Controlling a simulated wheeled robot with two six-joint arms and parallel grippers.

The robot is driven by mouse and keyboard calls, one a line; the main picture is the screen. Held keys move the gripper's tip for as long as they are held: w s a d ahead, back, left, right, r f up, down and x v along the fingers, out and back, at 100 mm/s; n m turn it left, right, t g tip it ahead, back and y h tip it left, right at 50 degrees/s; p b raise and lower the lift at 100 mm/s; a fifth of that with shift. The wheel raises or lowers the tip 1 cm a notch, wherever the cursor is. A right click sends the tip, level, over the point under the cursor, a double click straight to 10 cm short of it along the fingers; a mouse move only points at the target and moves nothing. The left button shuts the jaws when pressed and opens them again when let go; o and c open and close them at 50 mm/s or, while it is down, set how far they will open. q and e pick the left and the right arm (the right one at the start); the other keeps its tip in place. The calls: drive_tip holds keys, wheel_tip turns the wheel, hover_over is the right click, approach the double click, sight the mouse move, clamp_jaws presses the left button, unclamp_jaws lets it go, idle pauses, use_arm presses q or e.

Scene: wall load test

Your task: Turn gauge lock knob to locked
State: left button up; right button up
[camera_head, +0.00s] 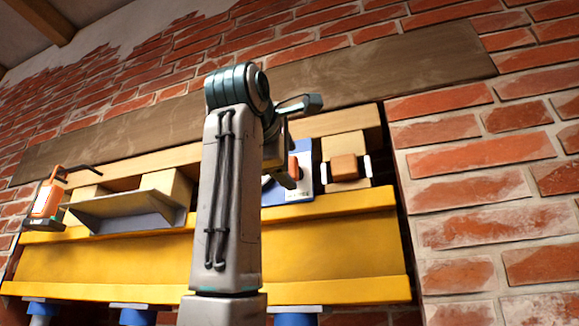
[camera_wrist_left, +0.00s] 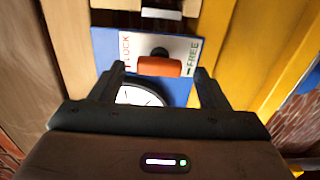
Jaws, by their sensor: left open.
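The gauge panel is a blue plate (camera_wrist_left: 106,48) with a white label (camera_wrist_left: 178,44) reading LOCK at one end and FREE at the other. The orange lock knob (camera_wrist_left: 158,66) sits on it, its long side lying across the left wrist view. A dark round spot shows just above the knob. A white gauge dial (camera_wrist_left: 138,97) is partly hidden by my gripper. My left gripper (camera_wrist_left: 160,76) is open, its fingertips near either end of the knob; contact cannot be told. In the head view, my arm partly covers the blue panel (camera_head: 303,186). My right gripper is not in view.
A brown block (camera_head: 345,168) with white sides is mounted right of the panel. A grey bracket (camera_head: 130,208) and an orange-and-white item (camera_head: 46,200) are further left. A yellow beam (camera_head: 330,245) runs below, before a brick wall (camera_head: 480,160).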

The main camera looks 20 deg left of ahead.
use_arm(q)
drive_tip(key=s+b, duration=0.3)
drive_tip(key=s, duration=0.6)
drive_tip(key=shift+s+a+b, duration=0.15)
drive_tip(key=shift+s+b, duration=0.15)
drive_tip(key=shift+b, duration=0.1)
